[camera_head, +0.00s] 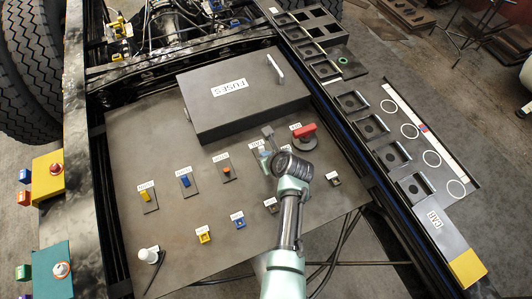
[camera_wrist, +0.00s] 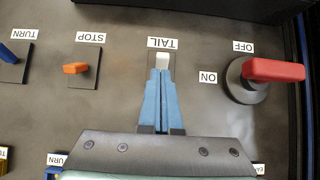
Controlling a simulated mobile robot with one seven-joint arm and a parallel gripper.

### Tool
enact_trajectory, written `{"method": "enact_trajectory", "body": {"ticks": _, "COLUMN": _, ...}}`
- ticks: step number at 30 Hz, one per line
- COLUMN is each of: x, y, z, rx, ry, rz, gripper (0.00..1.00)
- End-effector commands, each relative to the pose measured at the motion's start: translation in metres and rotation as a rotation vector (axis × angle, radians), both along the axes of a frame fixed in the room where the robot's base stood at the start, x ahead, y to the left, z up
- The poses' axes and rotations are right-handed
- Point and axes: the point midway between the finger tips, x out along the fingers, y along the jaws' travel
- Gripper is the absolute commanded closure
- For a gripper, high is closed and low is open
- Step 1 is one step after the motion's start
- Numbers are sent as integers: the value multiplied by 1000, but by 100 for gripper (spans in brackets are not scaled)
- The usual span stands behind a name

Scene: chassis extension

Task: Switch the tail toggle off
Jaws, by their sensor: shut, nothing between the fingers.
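The tail toggle (camera_wrist: 162,62) is a small white lever on a grey plate beneath the TAIL label (camera_wrist: 163,43) in the wrist view. My gripper (camera_wrist: 161,72) has its blue fingers shut together, with nothing seen between them. The fingertips are right at the toggle's near side and overlap the lower part of its plate; I cannot tell whether they touch the lever. In the head view my gripper (camera_head: 264,158) is over the same part of the panel, and my wrist hides much of the toggle there.
A red rotary switch (camera_wrist: 273,70) with ON and OFF labels is to the right. An orange stop switch (camera_wrist: 76,68) and a blue turn switch (camera_wrist: 10,55) are to the left. The raised fuse box (camera_head: 235,100) stands behind. Small connectors (camera_head: 204,236) line the panel's front.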

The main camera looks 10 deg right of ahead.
Motion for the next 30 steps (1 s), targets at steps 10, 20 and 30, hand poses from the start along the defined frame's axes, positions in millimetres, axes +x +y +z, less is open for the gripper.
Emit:
{"method": "enact_trajectory", "body": {"ticks": 10, "x": 0, "y": 0, "z": 16, "rx": 0, "ry": -1, "rz": 1, "gripper": 100}}
{"method": "enact_trajectory", "body": {"ticks": 20, "x": 0, "y": 0, "z": 16, "rx": 0, "ry": -1, "rz": 1, "gripper": 100}}
{"method": "enact_trajectory", "body": {"ticks": 30, "x": -1, "y": -8, "z": 39, "rx": 1, "ry": -1, "rz": -1, "gripper": 100}}
